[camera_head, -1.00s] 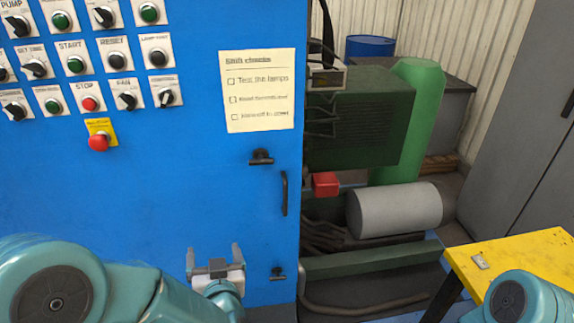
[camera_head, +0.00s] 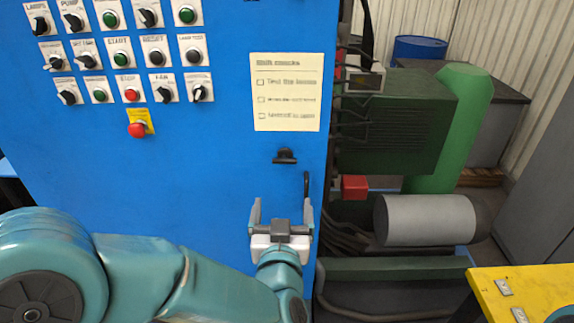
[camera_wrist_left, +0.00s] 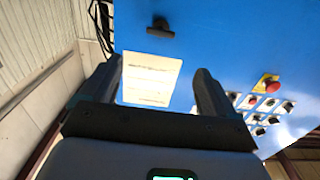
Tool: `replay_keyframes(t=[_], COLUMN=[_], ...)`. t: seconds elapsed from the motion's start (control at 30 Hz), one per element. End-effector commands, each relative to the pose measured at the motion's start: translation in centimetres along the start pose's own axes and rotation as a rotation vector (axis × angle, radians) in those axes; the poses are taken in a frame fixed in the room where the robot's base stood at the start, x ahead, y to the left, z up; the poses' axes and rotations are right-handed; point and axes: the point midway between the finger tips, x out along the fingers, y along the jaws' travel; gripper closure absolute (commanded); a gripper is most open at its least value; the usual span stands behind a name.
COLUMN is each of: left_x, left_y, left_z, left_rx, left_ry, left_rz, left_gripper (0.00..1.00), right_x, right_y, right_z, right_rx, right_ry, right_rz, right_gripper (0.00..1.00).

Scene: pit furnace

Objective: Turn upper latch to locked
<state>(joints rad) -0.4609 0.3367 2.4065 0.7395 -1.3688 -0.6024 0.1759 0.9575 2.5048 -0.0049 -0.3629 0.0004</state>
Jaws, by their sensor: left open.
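The upper latch (camera_head: 285,156) is a small dark turn handle on the blue cabinet door, below the paper checklist. Its bar lies about level. It also shows in the left wrist view (camera_wrist_left: 160,28), beyond the fingers and near the top. My left gripper (camera_head: 281,212) is open and empty, below the latch in the head view and apart from it. Its two fingers also show in the left wrist view (camera_wrist_left: 160,85). The dark door handle (camera_head: 307,186) is partly hidden behind the right finger. The lower latch is hidden behind my left arm. My right gripper is not in view.
The blue cabinet (camera_head: 210,150) carries rows of buttons and switches and a red emergency stop (camera_head: 137,130). The paper checklist (camera_head: 287,92) is above the latch. Green machinery (camera_head: 400,115) and a grey cylinder (camera_head: 425,220) stand right of the door. A yellow table (camera_head: 540,290) is at lower right.

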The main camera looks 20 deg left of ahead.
Motion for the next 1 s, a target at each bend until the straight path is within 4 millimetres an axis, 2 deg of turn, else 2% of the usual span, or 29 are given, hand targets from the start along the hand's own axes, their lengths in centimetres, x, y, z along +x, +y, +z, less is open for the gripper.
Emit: replay_keyframes(t=[0.3, 0.5, 0.7, 1.0], left_x=[7.7, 11.7, 13.8, 14.2], left_y=[0.2, 0.3, 0.4, 0.4], left_z=[-0.2, -0.1, 0.0, 0.1], left_rx=[0.001, 0.001, 0.001, 0.001], left_ry=[-0.003, -0.002, -0.001, -0.001], left_rz=[-0.003, -0.001, 0.0, 0.002], left_gripper=[0.11, 0.11, 0.11, 0.11], right_x=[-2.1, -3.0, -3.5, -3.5], right_y=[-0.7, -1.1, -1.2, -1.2], right_z=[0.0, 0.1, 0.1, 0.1], right_rx=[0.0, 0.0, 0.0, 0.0], right_ry=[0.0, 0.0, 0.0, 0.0], right_rz=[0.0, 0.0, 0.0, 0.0], right_gripper=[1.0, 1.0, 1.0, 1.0])
